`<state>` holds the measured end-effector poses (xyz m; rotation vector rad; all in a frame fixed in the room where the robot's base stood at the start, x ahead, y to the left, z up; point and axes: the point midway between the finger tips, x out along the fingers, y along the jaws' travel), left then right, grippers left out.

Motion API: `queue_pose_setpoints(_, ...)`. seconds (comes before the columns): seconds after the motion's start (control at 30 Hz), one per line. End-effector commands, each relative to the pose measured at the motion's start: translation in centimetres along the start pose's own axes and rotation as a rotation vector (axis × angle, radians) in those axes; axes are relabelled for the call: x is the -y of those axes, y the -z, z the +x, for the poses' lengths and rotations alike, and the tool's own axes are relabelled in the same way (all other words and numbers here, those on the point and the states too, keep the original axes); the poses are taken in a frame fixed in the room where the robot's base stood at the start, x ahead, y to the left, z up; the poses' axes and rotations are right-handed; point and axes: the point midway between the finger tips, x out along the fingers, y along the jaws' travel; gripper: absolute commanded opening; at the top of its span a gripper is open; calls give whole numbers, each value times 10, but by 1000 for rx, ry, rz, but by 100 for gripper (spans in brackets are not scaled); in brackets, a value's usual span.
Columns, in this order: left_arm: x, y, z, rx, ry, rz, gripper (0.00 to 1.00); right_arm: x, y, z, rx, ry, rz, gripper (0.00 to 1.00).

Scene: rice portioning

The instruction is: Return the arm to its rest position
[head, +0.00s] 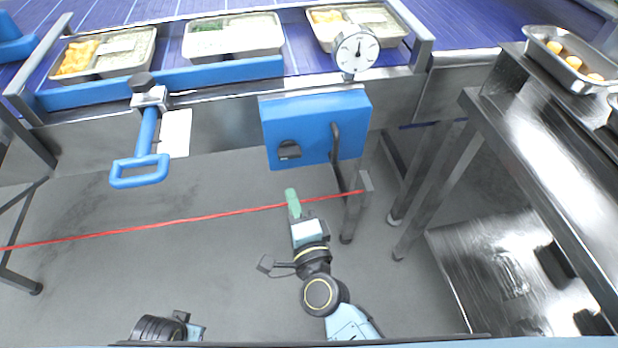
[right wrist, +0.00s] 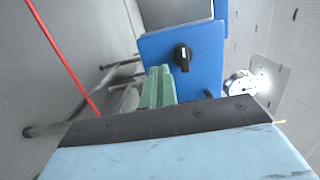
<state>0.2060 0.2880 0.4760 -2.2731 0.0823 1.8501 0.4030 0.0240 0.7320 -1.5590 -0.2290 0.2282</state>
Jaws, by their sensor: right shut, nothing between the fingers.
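My right gripper (head: 292,203) has green fingers and is shut and empty. In the head view it is in the lower middle, in front of and below the blue control box (head: 316,128). Its fingers point away from me, over the floor. In the right wrist view its green fingers (right wrist: 158,88) are together, with the blue box (right wrist: 198,60) and its black knob beyond them. A dark part of my left arm (head: 160,328) shows at the bottom edge of the head view; its gripper fingers are not visible.
A conveyor (head: 180,39) carries several food trays at the back. A round dial gauge (head: 355,50) stands above the box. A blue handle (head: 140,170) hangs at left. A steel table (head: 545,125) stands at right. A red line (head: 150,227) crosses the head view. Open floor lies below.

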Motion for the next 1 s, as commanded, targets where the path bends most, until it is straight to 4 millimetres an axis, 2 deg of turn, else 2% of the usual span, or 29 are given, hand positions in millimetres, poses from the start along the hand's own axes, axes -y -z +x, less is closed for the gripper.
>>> queue_pose_setpoints(0.1,1,-4,3,6,1,1,0,0,-14,-12,0,-2,1,0)
queue_pose_setpoints(0.23,1,-5,4,5,2,1,0,0,-22,-18,-1,-1,1,0)
queue_pose_setpoints(0.63,0,-2,0,2,-1,1,0,2,-24,-21,27,-4,-32,0)
queue_pose_setpoints(0.77,-6,12,-19,-13,-10,-1,0,5,-21,-27,132,-27,-160,0)
queue_pose_setpoints(0.87,-13,26,-42,-27,-21,-4,0,4,-16,-39,252,-73,-324,0)
queue_pose_setpoints(1.0,-21,43,-79,-46,-37,-9,0,-6,3,-64,415,-182,-578,0)
